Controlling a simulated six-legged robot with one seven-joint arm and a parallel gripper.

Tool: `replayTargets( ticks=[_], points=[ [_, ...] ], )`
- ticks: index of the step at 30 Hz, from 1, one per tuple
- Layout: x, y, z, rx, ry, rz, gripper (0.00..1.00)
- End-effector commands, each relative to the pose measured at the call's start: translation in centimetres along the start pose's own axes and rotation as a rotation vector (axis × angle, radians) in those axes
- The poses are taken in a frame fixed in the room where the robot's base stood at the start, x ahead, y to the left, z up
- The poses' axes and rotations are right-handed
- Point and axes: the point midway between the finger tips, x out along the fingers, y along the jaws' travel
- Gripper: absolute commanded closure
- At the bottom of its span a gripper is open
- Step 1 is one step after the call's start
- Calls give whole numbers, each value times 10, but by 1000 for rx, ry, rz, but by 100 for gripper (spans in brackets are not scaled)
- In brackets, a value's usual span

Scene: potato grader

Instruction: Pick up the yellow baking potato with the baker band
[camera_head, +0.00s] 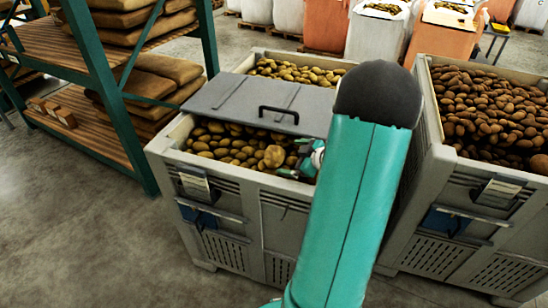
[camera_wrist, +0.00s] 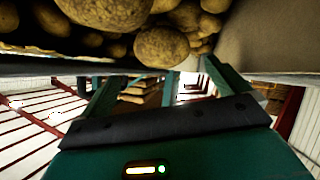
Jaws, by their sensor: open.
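A large yellow-tan potato (camera_head: 274,156) lies on top of the smaller potatoes in the half-covered grey bin (camera_head: 164,150). No band can be made out on it. My gripper (camera_head: 298,160) is just right of this potato, low over the bin's front right part, and appears apart from it. My arm hides part of the bin behind it. In the wrist view a large speckled potato (camera_wrist: 161,47) shows beyond the open, empty fingers of my gripper (camera_wrist: 162,85), near the middle; it looks like the same potato, though I cannot be sure.
A grey lid (camera_head: 250,101) with a black handle covers the bin's middle. A second bin (camera_head: 425,120) of browner potatoes stands right. A green rack (camera_head: 100,85) with sacks stands left. Bulk bags (camera_head: 374,36) stand behind. The floor at front left is clear.

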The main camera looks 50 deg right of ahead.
Motion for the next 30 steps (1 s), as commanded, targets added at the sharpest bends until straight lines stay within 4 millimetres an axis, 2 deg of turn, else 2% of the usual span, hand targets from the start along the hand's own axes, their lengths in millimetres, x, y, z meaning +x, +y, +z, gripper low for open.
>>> replayTargets(
  ticks=[3,8,18,25,30],
  points=[
    [14,0,1,0,0,-1,0],
    [22,0,1,-1,0,0,0],
    [66,-4,1,0,0,0,0],
    [68,-4,0,-1,-1,1,0],
    [68,-4,0,-1,-1,1,33]
  ],
)
